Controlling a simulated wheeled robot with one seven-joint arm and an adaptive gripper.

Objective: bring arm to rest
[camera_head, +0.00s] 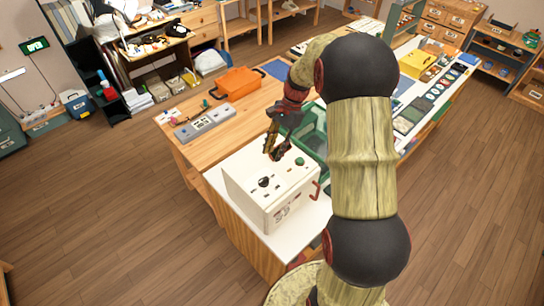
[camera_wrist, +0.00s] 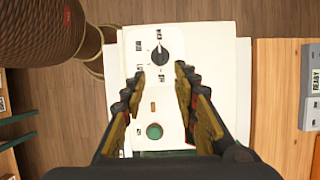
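My gripper (camera_head: 271,150) hangs from my arm just above the top of a white box (camera_head: 255,205) with a black dial and a green button. In the wrist view the gripper (camera_wrist: 159,85) has its two fingers spread apart with nothing between them. The white panel (camera_wrist: 195,50) lies below the fingers. Its black dial (camera_wrist: 159,55) shows beyond the fingertips, and the green button (camera_wrist: 154,131) shows between the fingers. I cannot tell the exact gap between fingertips and panel.
A red hook-shaped handle (camera_head: 316,190) sticks out of the box's right side. A green crate (camera_head: 315,135) stands behind it. A grey device (camera_head: 204,122) and an orange case (camera_head: 235,84) rest on the wooden table (camera_head: 196,150). The floor at left is clear.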

